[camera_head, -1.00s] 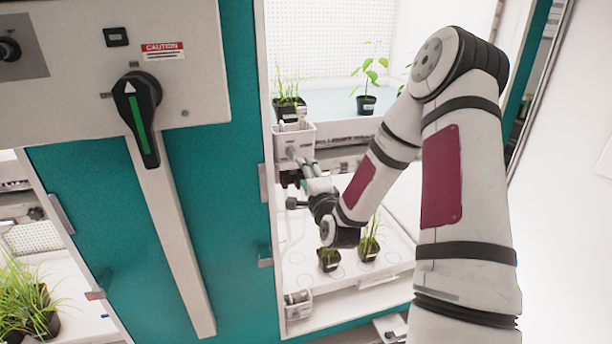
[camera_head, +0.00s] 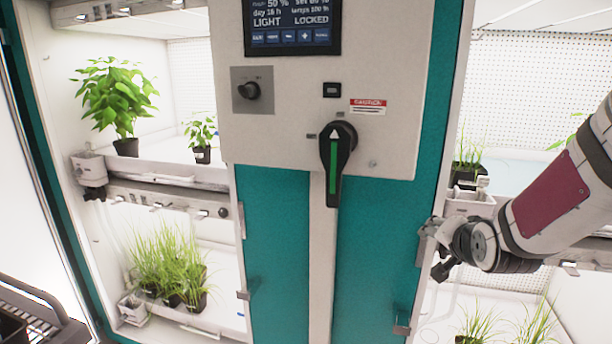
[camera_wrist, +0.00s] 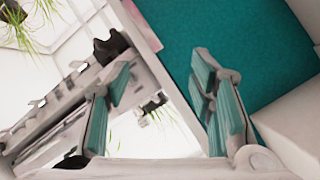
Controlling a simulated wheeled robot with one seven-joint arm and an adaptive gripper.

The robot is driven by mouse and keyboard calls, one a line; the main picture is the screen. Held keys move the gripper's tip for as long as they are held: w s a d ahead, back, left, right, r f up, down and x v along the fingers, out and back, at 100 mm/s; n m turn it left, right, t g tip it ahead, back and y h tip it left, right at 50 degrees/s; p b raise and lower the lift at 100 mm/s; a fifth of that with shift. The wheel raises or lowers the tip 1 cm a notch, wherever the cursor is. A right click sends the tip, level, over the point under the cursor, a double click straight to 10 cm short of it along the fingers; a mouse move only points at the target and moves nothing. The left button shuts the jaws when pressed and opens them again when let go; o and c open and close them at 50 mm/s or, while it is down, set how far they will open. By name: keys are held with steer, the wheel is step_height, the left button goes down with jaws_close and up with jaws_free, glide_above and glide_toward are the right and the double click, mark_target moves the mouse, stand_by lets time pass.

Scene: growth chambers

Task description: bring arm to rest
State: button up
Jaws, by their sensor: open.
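My gripper (camera_wrist: 158,108) shows in the wrist view with its two teal-padded fingers spread apart and nothing between them. In the head view my gripper (camera_head: 436,250) is at the right, beside the right edge of the teal cabinet front (camera_head: 408,220), and my arm reaches in from the right edge. The fingers are partly hidden there by the wrist. In the wrist view the teal panel (camera_wrist: 235,40) lies beyond the right finger, and a pale shelf rail (camera_wrist: 60,110) lies beyond the left one.
A control panel (camera_head: 295,130) with a black and green handle (camera_head: 336,160) is in the middle. The left chamber holds a leafy plant (camera_head: 115,95) and grass pots (camera_head: 170,262). Grass pots (camera_head: 475,325) stand in the right chamber below my arm. A dark cart (camera_head: 35,310) is at lower left.

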steer(key=s+a+r+n+g, duration=0.2)
steer(key=s+a+n, duration=0.1)
steer(key=s, duration=0.6)
steer(key=s+a+r+n+g+y, duration=0.1)
steer(key=s+a+r+n+g, duration=0.1)
steer(key=s, duration=0.8)
steer(key=s+a+r+n+g, duration=0.2)
steer(key=s+a+r+n, duration=0.1)
steer(key=s, duration=0.7)
steer(key=shift+a+r+n+y, duration=0.35)
steer(key=shift+a+n, duration=0.35)
steer(key=shift+a, duration=0.2)
